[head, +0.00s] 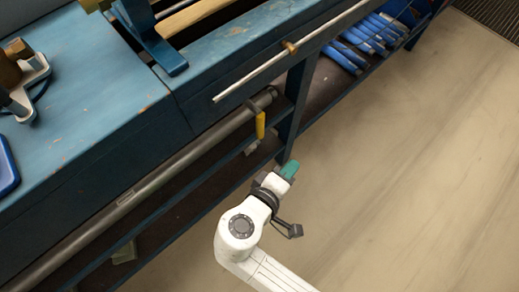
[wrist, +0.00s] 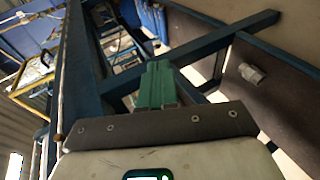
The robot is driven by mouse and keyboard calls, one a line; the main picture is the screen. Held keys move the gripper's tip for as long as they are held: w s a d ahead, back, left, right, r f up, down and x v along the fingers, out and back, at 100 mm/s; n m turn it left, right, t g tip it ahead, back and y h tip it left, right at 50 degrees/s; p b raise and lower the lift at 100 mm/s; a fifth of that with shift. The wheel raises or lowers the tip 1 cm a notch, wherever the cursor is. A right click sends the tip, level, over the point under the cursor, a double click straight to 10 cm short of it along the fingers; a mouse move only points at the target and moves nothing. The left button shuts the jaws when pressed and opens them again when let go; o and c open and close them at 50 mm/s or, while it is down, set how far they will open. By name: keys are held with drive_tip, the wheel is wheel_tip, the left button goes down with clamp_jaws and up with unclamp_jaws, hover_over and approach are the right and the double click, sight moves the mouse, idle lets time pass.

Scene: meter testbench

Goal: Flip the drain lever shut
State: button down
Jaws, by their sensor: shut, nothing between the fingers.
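The drain lever (head: 260,124) has a yellow handle and hangs down, near upright, by the end of a grey pipe (head: 140,190) under the blue bench in the head view. My gripper (head: 290,168), with green fingers, is in front of the bench, lower and to the right of the lever in the picture, apart from it. In the wrist view the green fingers (wrist: 157,84) are together with nothing between them. I cannot make out the lever for sure in the wrist view.
The blue bench (head: 80,120) fills the left. A pale rod (head: 250,80) with a brass knob runs along its front edge. A bench leg (head: 296,95) stands right of the lever. Blue items (head: 345,57) lie on the lower shelf. The floor (head: 420,160) at right is clear.

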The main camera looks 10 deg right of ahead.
drive_tip(key=s+a+n+t+y+b, duration=0.2)
drive_tip(key=a+t, duration=0.5)
drive_tip(key=a, duration=0.8)
drive_tip(key=s+n+b, duration=0.1)
drive_tip(key=n+b, duration=0.1)
drive_tip(key=n, duration=0.1)
drive_tip(key=shift+a, duration=0.4)
drive_tip(key=s+d+b+x, duration=0.1)
drive_tip(key=d+b+x, duration=0.1)
drive_tip(key=x, duration=1.1)
drive_tip(key=shift+d, duration=0.2)
drive_tip(key=shift+r, duration=0.1)
drive_tip(key=shift+b, duration=0.3)
